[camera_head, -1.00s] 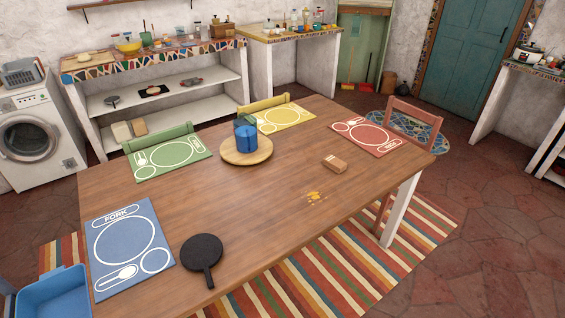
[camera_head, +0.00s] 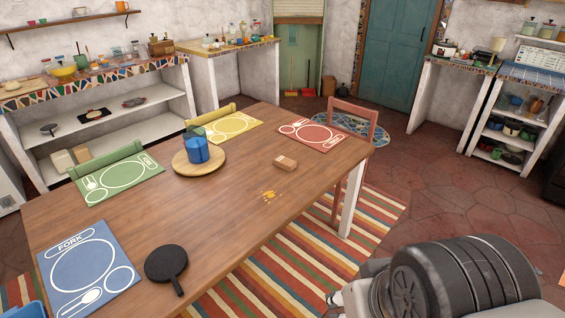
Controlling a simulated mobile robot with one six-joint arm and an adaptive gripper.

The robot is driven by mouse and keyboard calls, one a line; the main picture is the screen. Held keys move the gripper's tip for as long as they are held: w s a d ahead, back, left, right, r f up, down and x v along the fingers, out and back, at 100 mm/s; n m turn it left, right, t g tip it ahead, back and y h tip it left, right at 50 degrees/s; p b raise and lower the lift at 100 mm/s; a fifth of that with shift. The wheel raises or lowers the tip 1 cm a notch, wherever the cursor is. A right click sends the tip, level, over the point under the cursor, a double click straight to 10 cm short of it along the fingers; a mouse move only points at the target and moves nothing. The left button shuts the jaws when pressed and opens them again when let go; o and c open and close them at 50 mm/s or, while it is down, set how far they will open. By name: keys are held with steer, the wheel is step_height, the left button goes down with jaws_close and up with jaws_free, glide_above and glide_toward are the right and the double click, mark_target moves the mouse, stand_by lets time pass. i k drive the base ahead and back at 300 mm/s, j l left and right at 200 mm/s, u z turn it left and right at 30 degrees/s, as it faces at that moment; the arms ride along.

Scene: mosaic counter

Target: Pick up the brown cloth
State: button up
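A small brown block-like thing (camera_head: 285,163), which may be the folded brown cloth, lies on the wooden table (camera_head: 222,196) toward its right side. It is too small to tell whether it is cloth. A patch of yellow-orange spill or crumbs (camera_head: 268,195) lies on the table in front of it. My gripper's fingers are not in view. A thick dark ribbed part and a grey part of my own arm show at the lower right, apart from the table.
A round wooden board (camera_head: 199,162) with a blue cup-like vessel (camera_head: 195,150) stands left of the brown thing. Green, yellow, red and blue placemats (camera_head: 89,267) lie around the table. A black pan (camera_head: 166,264) lies near the front edge. A red chair (camera_head: 358,120) stands at the right end.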

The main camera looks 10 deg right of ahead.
mark_target(287, 164)
steer(key=i+l+u, duration=0.35)
steer(key=i+l, duration=0.35)
steer(key=i, duration=0.4)
steer(key=i+l+u, duration=0.4)
steer(key=i+l, duration=0.6)
